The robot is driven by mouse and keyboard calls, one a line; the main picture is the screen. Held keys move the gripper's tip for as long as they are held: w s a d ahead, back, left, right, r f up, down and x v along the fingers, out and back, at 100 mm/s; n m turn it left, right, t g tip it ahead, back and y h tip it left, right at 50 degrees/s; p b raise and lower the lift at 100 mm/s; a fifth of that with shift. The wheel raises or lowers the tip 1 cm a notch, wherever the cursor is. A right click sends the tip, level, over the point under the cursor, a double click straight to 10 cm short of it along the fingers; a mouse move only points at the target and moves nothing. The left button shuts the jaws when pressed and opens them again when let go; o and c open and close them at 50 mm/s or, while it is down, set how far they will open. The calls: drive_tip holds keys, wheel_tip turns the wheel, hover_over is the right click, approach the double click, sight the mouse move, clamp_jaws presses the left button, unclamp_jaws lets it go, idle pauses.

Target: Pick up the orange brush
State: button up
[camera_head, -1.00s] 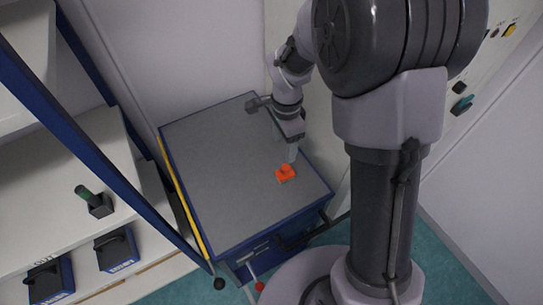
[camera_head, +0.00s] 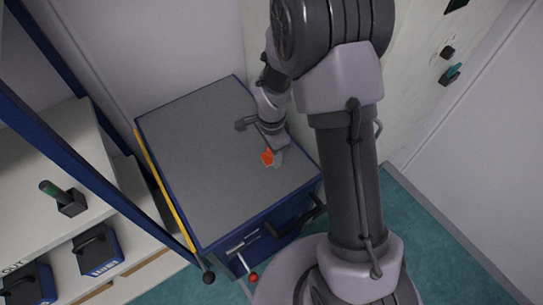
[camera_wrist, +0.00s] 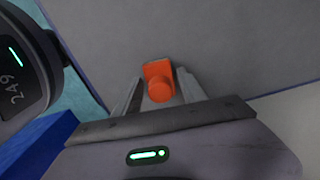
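The orange brush (camera_head: 267,157) is on the grey top of the blue-sided table, near its right edge. In the wrist view, the brush (camera_wrist: 158,82) shows a round knob on a squarish base. My gripper (camera_wrist: 160,74) is open, with one finger on each side of the brush. Narrow gaps seem to show between the fingers and the brush. In the head view, my gripper (camera_head: 275,158) is low at the brush and partly covers it.
The table top (camera_head: 190,150) is otherwise clear. A shelf (camera_head: 70,150) on the left holds a dark holder with a green-topped handle (camera_head: 65,198) and blue-black boxes (camera_head: 97,250). A wall panel with knobs (camera_head: 447,52) is at the right.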

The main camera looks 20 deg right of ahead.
clamp_jaws()
drive_tip(key=shift+r, duration=0.1)
drive_tip(key=shift+r, duration=0.25)
drive_tip(key=r+p, duration=0.2)
drive_tip(key=r, duration=0.1)
drive_tip(key=shift+s+d+r, duration=0.15)
drive_tip(key=shift+d, duration=0.05)
drive_tip(key=s+d+r+p, duration=0.1)
drive_tip(key=s+d+p, duration=0.1)
drive_tip(key=s+d, duration=0.9)
